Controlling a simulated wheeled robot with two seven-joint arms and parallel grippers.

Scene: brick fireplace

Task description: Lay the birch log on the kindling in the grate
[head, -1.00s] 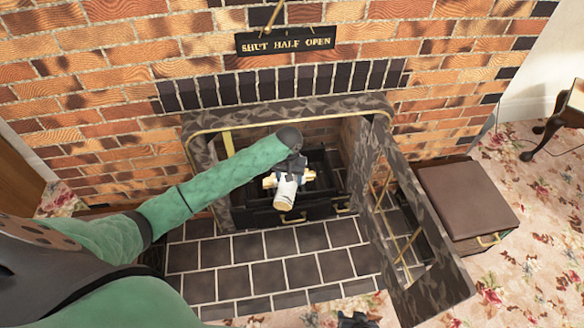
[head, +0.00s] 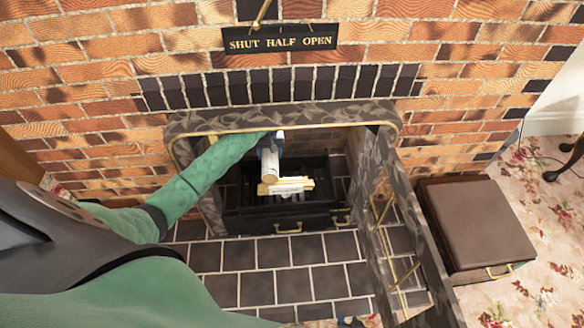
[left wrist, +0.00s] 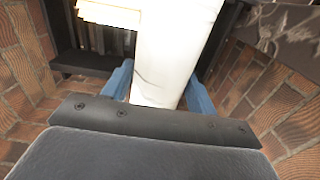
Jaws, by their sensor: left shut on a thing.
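The birch log (head: 268,168), white with a pale cut end, is inside the fireplace opening above the kindling. My left gripper (head: 271,145) is shut on its far end, under the surround's top edge. In the left wrist view the log (left wrist: 172,50) runs between the blue fingers (left wrist: 158,92). The kindling (head: 290,186), pale split sticks, lies in the black grate (head: 258,222); a corner of it (left wrist: 112,14) shows in the left wrist view. The log's near end overlaps the kindling in the head view; I cannot tell whether they touch. Only a sliver of my right gripper (head: 350,322) shows.
A mottled surround (head: 285,118) frames the opening, and its open door panel (head: 420,270) stands out to the right. A sign (head: 280,39) hangs above. A brown-topped box (head: 475,220) stands right of the door. The dark tiled hearth (head: 290,265) in front is clear.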

